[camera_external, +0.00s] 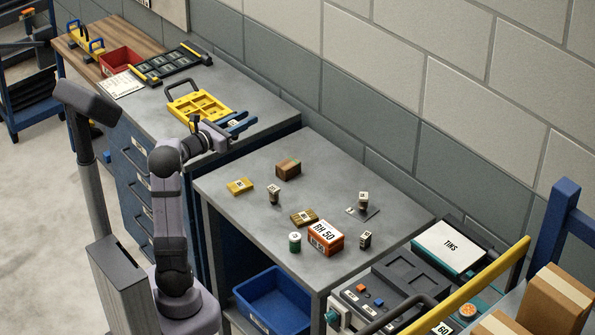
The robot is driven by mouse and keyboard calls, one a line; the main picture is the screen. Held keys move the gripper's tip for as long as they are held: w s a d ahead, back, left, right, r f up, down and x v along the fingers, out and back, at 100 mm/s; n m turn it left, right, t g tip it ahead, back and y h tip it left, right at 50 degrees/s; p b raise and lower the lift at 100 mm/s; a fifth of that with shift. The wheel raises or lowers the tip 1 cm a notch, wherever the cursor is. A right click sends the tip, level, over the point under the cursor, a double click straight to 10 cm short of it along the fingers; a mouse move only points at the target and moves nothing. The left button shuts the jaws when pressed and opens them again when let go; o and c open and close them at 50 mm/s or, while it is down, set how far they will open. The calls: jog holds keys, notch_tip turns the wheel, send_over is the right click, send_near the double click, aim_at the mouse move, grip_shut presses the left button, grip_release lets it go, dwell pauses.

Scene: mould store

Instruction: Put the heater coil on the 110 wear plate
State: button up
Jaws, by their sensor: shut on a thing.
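My gripper (242,123), with blue fingers, is over the near right corner of the yellow compartment tray (187,113) on the left bench. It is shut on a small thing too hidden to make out. I cannot tell if it is the heater coil, and no coil is clearly seen elsewhere. On the grey table, a yellow labelled block (240,187), a brass-coloured labelled block (304,217) and a thin grey plate (371,213) lie apart. Their labels are too small to read, so I cannot tell which is the 110 wear plate. A small labelled piece (363,200) stands at the grey plate.
The table (232,221) also bears a brown box (288,169), small labelled pieces (274,195) (365,239), a green can (295,242) and an orange RH 50 box (325,238). A block wall rises behind. The table's back middle is clear.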

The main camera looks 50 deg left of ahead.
jog(key=s+d+f, duration=0.2)
jog(key=d+f, duration=0.2)
jog(key=h, duration=0.1)
send_over(240, 186)
jog(key=w, duration=0.4)
jog(key=shift+m, duration=0.4)
jog(key=shift+w+a+f, duration=0.1)
jog(key=shift+a+f, duration=0.05)
jog(key=shift+f, duration=1.5)
jog(key=shift+w+a+f, duration=0.1)
jog(key=shift+f, duration=1.5)
jog(key=shift+a+f, duration=0.15)
jog(key=shift+f, duration=1.5)
jog(key=shift+f, duration=0.2)
jog(key=o, duration=1.1)
jog(key=shift+o, duration=0.2)
jog(key=shift+r, duration=0.1)
